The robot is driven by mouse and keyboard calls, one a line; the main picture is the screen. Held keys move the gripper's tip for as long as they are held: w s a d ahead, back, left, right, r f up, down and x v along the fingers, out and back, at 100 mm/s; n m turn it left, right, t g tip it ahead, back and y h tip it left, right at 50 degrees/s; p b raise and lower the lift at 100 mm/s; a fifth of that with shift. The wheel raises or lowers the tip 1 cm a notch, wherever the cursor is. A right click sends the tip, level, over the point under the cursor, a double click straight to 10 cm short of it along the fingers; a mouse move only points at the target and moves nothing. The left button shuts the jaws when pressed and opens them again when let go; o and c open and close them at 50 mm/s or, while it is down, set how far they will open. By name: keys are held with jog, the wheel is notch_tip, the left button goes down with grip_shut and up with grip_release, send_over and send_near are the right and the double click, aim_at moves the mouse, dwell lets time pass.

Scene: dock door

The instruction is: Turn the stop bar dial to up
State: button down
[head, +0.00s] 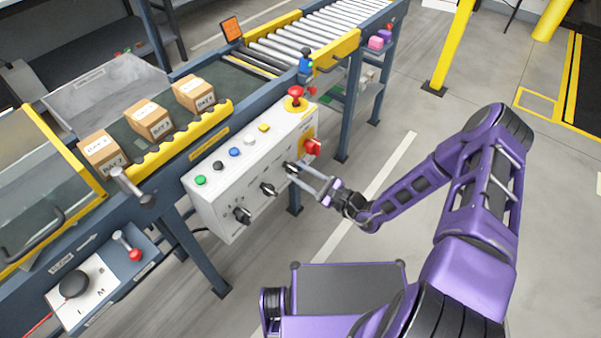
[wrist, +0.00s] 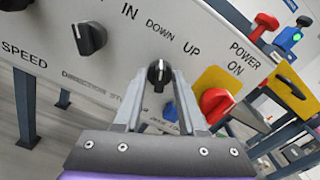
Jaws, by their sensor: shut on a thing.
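The stop bar dial (wrist: 159,73) is a black knob with a white pointer mark, on the sloping face of the white control panel (head: 232,213). In the wrist view its pointer is near upright, roughly toward the DOWN label (wrist: 160,27); the UP label (wrist: 190,48) is to its upper right. In the head view the dial (head: 289,167) is the rightmost of the black dials. My gripper (wrist: 158,84) is shut on the dial, one finger on each side. The fingers hide part of the lettering below it.
Left of it are the direction dial (wrist: 89,38) and speed dial (head: 242,215). Close on the right is the red power switch (wrist: 215,103) on a yellow plate. A red emergency button (head: 295,94) tops the panel. Boxes (head: 152,121) stand on the conveyor behind. The floor in front is open.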

jog(key=m+p, duration=0.1)
jog(key=m, duration=1)
jog(key=shift+p, duration=0.4)
dwell(0.3)
jog(key=c, duration=0.9)
grip_release()
jog(key=shift+o, duration=0.2)
jog(key=shift+d, duration=0.1)
jog(key=v, duration=1.7)
jog(key=shift+p, duration=0.45)
jog(key=shift+s+d+f, duration=0.1)
